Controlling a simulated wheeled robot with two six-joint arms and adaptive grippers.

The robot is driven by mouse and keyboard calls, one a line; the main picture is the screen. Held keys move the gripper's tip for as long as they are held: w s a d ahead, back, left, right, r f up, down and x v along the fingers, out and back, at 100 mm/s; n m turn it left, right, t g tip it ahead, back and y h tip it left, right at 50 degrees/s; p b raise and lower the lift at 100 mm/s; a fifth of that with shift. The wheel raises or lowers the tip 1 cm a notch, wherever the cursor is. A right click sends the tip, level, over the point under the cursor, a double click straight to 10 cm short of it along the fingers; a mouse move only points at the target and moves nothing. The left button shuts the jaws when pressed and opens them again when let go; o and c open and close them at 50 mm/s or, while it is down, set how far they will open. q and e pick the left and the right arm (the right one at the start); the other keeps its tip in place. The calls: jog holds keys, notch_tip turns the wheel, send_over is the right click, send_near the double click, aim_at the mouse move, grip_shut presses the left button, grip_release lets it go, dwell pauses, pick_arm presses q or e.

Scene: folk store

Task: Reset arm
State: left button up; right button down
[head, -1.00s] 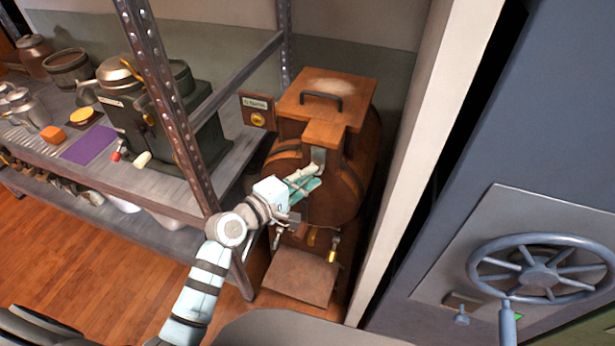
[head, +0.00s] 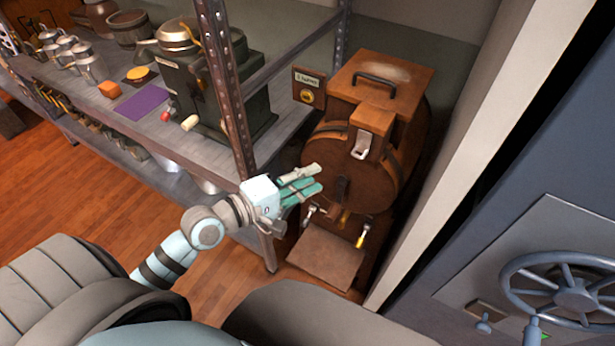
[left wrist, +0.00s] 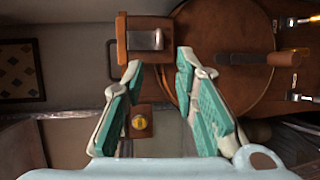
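My left gripper (head: 302,184) is in front of the wooden barrel machine (head: 335,165), a little to its left in the head view. Its pale and teal fingers also show in the left wrist view (left wrist: 158,68), spread apart with nothing between them. Beyond the fingertips in that view is the machine's wooden spout block with a metal lever (left wrist: 158,40), clear of the fingers. The same lever shows on the barrel's front in the head view (head: 361,148). My right gripper is not in view.
A metal shelf (head: 50,72) on the left holds a dark green machine (head: 190,85), a purple mat (head: 142,103), an orange block (head: 109,89) and several metal mugs. Its upright post (head: 225,90) stands near my left arm. A blue safe door with a wheel (head: 575,290) is at right.

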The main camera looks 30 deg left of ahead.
pick_arm(q)
jog(key=shift+w, duration=0.1)
dwell(0.7)
jog(key=s+a+f+m+g+y, duration=0.25)
jog(key=a+f, duration=0.25)
jog(key=f, duration=0.4)
jog(key=s+a+f+m+g+y, duration=0.1)
jog(key=s+a+f+m+y, duration=0.3)
jog(key=f, duration=0.6)
jog(key=a+f+m+g+y, duration=0.1)
jog(key=a+f+m, duration=0.1)
jog(key=a+f, duration=0.5)
jog(key=s+d+f+m+g+y, duration=0.1)
jog(key=s+f+m+g, duration=0.35)
jog(key=s+f, duration=1)
jog(key=s+d+f+g, duration=0.2)
jog(key=s+d+f, duration=0.1)
jog(key=s, duration=0.4)
jog(key=s+d+f+g, duration=0.2)
jog(key=s+d+f, duration=0.2)
jog(key=s, duration=0.4)
jog(key=shift+d+m, duration=0.4)
jog(key=shift+d, duration=0.05)
